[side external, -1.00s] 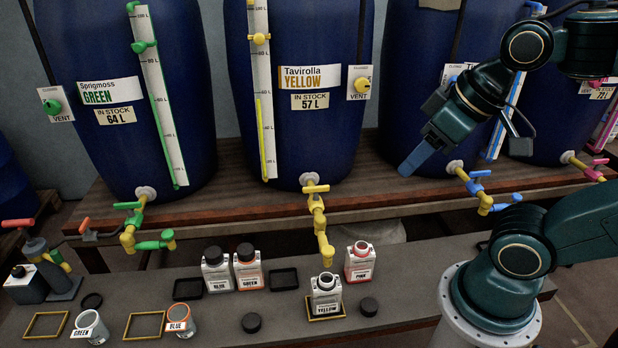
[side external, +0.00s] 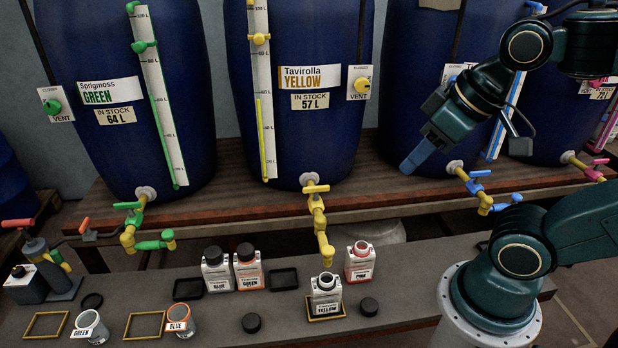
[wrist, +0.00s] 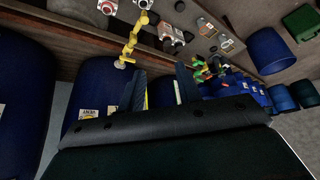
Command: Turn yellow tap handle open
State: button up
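The yellow tap (side external: 318,222) sticks out from the blue Tavirolla YELLOW vat (side external: 308,140). Its yellow handle (side external: 316,188) lies crosswise on top of the tap. An uncapped bottle labelled YELLOW (side external: 326,298) stands below the spout. My gripper (side external: 412,166) is up and to the right of the tap, pointing down and left, clear of it. The wrist view shows its two fingers (wrist: 161,78) apart with nothing held between them. A yellow tap (wrist: 137,35) also shows beyond the fingers in the wrist view.
A blue tap (side external: 477,188) stands right of the yellow one, a green tap (side external: 137,225) to the left. The PINK bottle (side external: 360,262), more bottles and loose black caps (side external: 368,306) stand on the grey bench. The wooden shelf edge (side external: 250,217) runs below the vats.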

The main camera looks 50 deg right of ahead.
jog(key=w+d+r+m+g, duration=0.2)
jog(key=w+d+m, duration=0.1)
jog(key=w+m, duration=0.55)
jog(key=m+g, duration=0.4)
jog(key=m, duration=1.5)
send_over(316, 186)
notch_tip(316, 186, down, 22)
jog(key=shift+r+n, duration=0.2)
jog(key=shift+n, duration=0.05)
jog(key=shift+f, duration=6.85)
grip_shut()
